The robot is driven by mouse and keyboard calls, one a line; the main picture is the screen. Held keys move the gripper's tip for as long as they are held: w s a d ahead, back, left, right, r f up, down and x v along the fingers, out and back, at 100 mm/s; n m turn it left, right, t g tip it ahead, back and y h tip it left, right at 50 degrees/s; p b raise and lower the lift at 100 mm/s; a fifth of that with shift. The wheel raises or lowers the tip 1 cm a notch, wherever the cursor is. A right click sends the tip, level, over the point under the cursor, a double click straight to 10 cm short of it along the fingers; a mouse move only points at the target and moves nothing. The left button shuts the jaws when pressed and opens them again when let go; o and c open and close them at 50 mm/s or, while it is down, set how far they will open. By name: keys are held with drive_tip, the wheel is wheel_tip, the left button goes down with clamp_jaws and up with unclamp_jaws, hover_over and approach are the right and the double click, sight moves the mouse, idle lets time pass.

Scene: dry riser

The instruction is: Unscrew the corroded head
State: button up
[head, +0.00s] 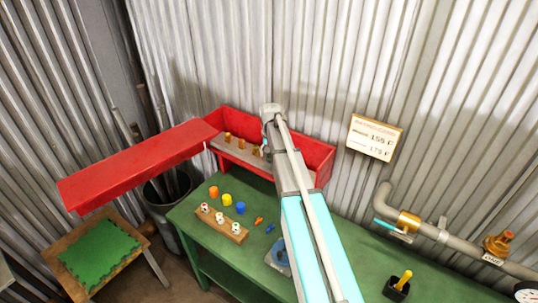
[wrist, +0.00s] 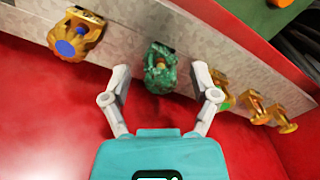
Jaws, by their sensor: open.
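The corroded head (wrist: 160,68) is green and crusted. In the wrist view it sits on a pale grey rail (wrist: 115,42). My gripper (wrist: 162,75) is open, with one finger on each side of the corroded head. I see a gap between each finger and the head, so it is not gripped. In the head view my arm reaches into the open red cabinet (head: 318,160); the arm hides the corroded head and most of my gripper there.
A brass head with a blue centre (wrist: 72,38) and several other brass heads (wrist: 255,108) flank it on the rail. The cabinet's red lid (head: 140,160) stands open. The green bench (head: 205,240) carries a wooden block of small heads (head: 221,222), coloured caps (head: 227,199) and a black holder (head: 397,289).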

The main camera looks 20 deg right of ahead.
drive_tip(key=shift+m, duration=1.8)
drive_tip(key=m, duration=0.3)
drive_tip(key=shift+a+m, duration=0.1)
drive_tip(key=shift+m, duration=1.3)
drive_tip(key=shift+w+m, duration=0.1)
drive_tip(key=shift+m, duration=2.8)
drive_tip(key=shift+c, duration=0.3)
